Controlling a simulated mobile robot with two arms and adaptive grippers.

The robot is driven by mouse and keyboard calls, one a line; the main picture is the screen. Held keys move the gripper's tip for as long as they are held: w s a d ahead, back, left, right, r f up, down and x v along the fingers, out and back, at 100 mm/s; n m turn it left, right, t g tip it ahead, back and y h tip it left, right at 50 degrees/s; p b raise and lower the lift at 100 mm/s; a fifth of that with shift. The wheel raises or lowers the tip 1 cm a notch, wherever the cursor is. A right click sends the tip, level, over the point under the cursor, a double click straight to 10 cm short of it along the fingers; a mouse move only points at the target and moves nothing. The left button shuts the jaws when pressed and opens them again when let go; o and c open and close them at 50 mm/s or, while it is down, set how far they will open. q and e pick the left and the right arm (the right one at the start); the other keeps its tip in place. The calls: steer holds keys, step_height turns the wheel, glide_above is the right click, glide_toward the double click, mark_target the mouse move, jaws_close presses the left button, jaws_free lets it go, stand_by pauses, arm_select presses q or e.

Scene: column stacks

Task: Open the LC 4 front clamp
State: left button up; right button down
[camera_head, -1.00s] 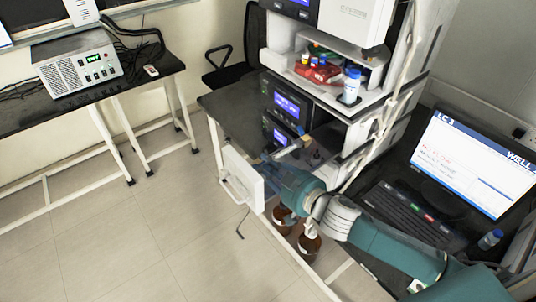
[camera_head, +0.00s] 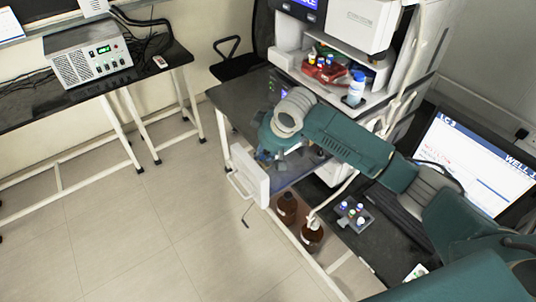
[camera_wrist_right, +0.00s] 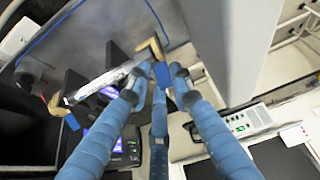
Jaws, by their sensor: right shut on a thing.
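In the head view my right gripper (camera_head: 278,150) is over the low front of the instrument stack, behind the pulled-out white front panel (camera_head: 250,174); my arm hides much of this spot. In the right wrist view its blue fingers (camera_wrist_right: 160,78) are closed around the upper end of a silvery bar with tan end pieces (camera_wrist_right: 105,82), which seems to be the clamp. The bar runs slanted down to the left. No LC 4 label is readable, and I cannot tell how far the clamp is open. My left gripper is in neither current view.
Brown bottles (camera_head: 311,236) stand below the bench. A vial rack (camera_head: 352,214) sits near the monitor (camera_head: 470,160). The upper shelf holds a red tray (camera_head: 325,70) and a blue-capped bottle (camera_head: 355,90). The floor at left is clear.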

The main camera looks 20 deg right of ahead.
steer(key=g, duration=0.1)
steer(key=w+a+g+h, duration=0.1)
steer(key=g, duration=0.1)
steer(key=shift+w+a+f, duration=0.1)
steer(key=shift+w+a, duration=0.05)
steer(key=shift+w, duration=0.05)
steer(key=shift+w+a+f+g+b, duration=0.1)
steer(key=shift+w+f+g+b, duration=0.15)
steer(key=shift+g, duration=0.35)
steer(key=shift+f+g+h, duration=0.15)
steer(key=shift+g+h, duration=0.25)
steer(key=c, duration=1.8)
jaws_free()
steer(key=shift+o, duration=0.6)
steer(key=shift+w+a, duration=0.2)
steer(key=shift+a, duration=0.05)
steer(key=shift+d, duration=0.2)
